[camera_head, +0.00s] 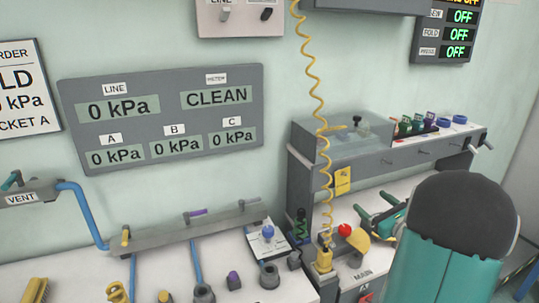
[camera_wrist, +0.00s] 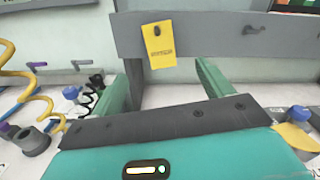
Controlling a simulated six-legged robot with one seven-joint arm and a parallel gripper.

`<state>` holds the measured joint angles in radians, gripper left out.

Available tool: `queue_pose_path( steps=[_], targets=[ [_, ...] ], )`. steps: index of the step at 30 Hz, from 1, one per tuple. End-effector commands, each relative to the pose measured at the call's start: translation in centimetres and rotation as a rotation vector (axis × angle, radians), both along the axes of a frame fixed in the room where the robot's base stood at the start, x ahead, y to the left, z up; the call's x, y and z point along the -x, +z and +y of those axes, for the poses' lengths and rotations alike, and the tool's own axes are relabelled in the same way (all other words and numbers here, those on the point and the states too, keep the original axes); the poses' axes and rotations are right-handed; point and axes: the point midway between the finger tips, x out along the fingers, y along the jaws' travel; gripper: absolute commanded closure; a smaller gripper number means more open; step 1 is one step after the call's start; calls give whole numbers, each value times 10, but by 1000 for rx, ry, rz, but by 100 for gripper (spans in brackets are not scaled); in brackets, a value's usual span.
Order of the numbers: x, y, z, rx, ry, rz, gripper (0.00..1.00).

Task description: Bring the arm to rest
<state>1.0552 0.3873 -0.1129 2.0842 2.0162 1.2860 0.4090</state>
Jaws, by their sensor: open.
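My gripper (camera_wrist: 160,75) is open in the wrist view, its two teal fingers spread apart with nothing between them. Beyond the fingers are a grey bench front and a hanging yellow tag (camera_wrist: 159,45). In the head view my arm is the large teal and black shape at the lower right. My gripper (camera_head: 378,213) shows only partly there, in front of the grey bench, and the arm hides the rest of it.
A yellow coiled hose (camera_head: 312,80) hangs down to a yellow fitting left of my gripper. A red knob (camera_head: 345,230) stands close by. The grey bench (camera_head: 300,185) carries a clear box and small coloured parts. A wall panel (camera_head: 160,115) reads 0 kPa and CLEAN.

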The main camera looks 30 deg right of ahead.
Motion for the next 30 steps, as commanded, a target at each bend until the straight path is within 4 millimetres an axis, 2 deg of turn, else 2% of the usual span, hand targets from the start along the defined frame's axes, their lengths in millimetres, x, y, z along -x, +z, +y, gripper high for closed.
queue_pose_path(
  steps=[5, 8, 11, 14, 15, 17, 18, 21, 24, 27, 30],
  targets=[
    [-3, 1, 4, 7, 12, 4, 21],
    [-14, 7, 26, 41, 72, 27, 21],
    [-32, 18, 73, 121, 200, 78, 21],
    [-47, 28, 139, 249, 376, 145, 21],
    [-50, 31, 167, 309, 451, 174, 21],
    [-51, 35, 209, 408, 566, 213, 21],
    [-49, 36, 237, 482, 645, 240, 21],
    [-35, 37, 303, 689, 844, 296, 21],
    [-12, 36, 356, 916, 1026, 339, 21],
    [16, 32, 395, 1159, 1189, 367, 21],
    [45, 29, 423, 1423, 1330, 377, 21]
  ],
)
